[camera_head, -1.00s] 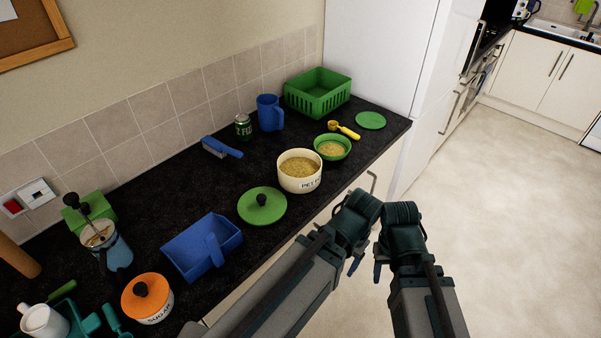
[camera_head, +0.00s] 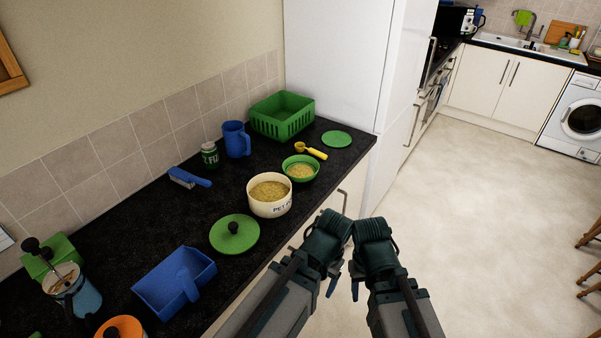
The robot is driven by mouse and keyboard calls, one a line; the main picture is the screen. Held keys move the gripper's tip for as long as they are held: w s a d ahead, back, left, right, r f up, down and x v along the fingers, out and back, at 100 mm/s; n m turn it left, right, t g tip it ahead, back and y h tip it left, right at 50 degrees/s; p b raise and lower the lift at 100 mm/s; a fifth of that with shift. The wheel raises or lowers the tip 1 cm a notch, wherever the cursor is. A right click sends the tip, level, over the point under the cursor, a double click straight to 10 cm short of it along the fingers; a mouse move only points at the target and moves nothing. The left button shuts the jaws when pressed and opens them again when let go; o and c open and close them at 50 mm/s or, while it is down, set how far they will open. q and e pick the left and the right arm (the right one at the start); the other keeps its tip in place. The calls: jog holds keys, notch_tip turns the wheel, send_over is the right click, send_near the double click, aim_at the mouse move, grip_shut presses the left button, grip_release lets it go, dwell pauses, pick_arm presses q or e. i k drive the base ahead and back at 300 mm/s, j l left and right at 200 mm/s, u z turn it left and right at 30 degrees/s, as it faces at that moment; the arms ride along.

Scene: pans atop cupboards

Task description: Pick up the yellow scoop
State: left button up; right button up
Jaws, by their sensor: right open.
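The yellow scoop (camera_head: 315,153) lies on the dark counter near its far right end. It is just behind the green bowl (camera_head: 301,175) of grainy food, its handle pointing right. I cannot tell whether scoop and bowl touch. My arms are folded in front of the counter, at the bottom of the view. My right gripper (camera_head: 355,284) is open, small and partly hidden by its arm, well short of the scoop. My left gripper (camera_head: 332,286) hangs beside it, mostly hidden, so its jaws cannot be read. Neither touches the scoop.
A cream pet-food pot (camera_head: 270,208), green lid (camera_head: 234,235), blue dustpan (camera_head: 175,283), blue brush (camera_head: 188,178), green can (camera_head: 210,155), blue jug (camera_head: 236,140), green basket (camera_head: 283,116) and green disc (camera_head: 337,139) share the counter. The tall white unit (camera_head: 335,60) stands beyond. Floor at right is open.

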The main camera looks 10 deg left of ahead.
aim_at(299, 146)
jog(key=i+l+u, duration=0.3)
jog(key=i+l, duration=0.25)
jog(key=i+l+u, duration=0.35)
jog(key=i+l, duration=0.3)
jog(key=i+l+u, duration=0.15)
jog(key=l, duration=0.25)
jog(key=i+l+u, duration=0.15)
jog(key=i+l, duration=0.15)
jog(key=l, duration=0.15)
jog(key=i+l+u, duration=0.15)
jog(key=l, duration=0.25)
jog(key=i, duration=0.05)
